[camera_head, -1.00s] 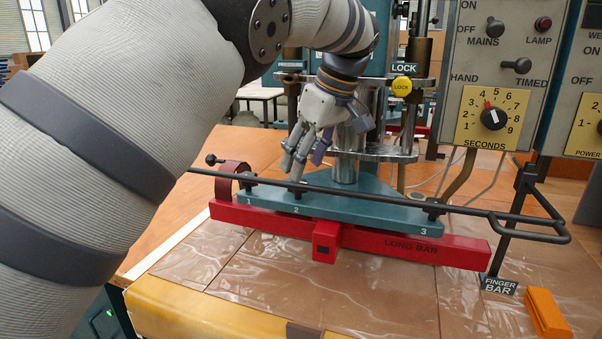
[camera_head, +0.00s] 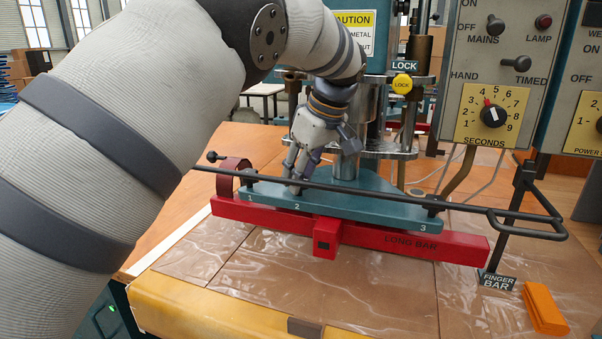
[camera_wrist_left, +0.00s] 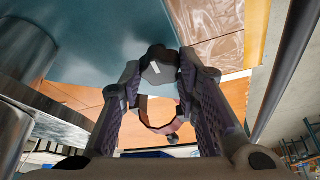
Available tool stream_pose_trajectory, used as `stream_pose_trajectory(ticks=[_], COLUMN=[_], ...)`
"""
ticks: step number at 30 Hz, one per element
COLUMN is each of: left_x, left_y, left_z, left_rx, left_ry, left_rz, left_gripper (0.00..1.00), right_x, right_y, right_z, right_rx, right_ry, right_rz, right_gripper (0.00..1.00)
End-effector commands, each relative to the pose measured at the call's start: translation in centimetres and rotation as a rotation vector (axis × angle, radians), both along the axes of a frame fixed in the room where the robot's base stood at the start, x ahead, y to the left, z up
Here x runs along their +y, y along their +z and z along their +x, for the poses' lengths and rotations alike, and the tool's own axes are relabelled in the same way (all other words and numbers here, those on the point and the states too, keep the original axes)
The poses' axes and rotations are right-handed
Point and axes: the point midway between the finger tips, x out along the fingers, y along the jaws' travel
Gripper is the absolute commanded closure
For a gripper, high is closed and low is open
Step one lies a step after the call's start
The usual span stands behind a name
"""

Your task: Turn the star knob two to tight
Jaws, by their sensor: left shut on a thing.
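The red long bar (camera_head: 440,245) lies across the table with a teal clamp plate (camera_head: 370,208) on it, marked 1, 2 and 3. My left gripper (camera_head: 293,188) points down at mark 2, and its fingers hide most of star knob two in the head view. In the left wrist view, star knob two (camera_wrist_left: 160,70) is a dark lobed knob with a white mark, between the fingertips of my left gripper (camera_wrist_left: 163,75). The fingers are shut on it. Star knob three (camera_head: 433,205) stands at the plate's right end. My right gripper is not in view.
The press column (camera_head: 347,165) rises behind. A control panel (camera_head: 490,80) stands at right. An orange block (camera_head: 544,308) lies at front right.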

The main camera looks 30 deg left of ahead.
Motion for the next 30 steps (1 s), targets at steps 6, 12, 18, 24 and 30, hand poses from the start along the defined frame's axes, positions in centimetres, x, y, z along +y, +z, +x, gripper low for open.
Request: stream_pose_trajectory(ticks=[6, 12, 18, 24, 30], left_x=[0.0, 0.0, 0.1, 0.2, 0.3], left_y=[0.4, 0.6, 0.4, 0.1, 0.0], left_z=[-0.2, -0.4, -0.4, -0.4, -0.4], left_rx=[-0.003, -0.007, -0.004, -0.001, -0.001], left_ry=[-0.072, -0.221, -0.411, -0.6, -0.79], left_rz=[0.001, -0.001, -0.002, -0.002, -0.002], left_gripper=[0.98, 0.98, 0.98, 0.98, 0.98], right_x=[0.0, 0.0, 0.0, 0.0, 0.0], right_y=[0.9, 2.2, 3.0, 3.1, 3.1], right_z=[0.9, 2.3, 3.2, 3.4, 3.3], right_rx=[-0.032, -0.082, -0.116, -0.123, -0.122], right_ry=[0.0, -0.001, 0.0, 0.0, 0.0], right_rz=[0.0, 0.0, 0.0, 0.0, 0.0], right_gripper=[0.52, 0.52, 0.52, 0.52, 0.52])
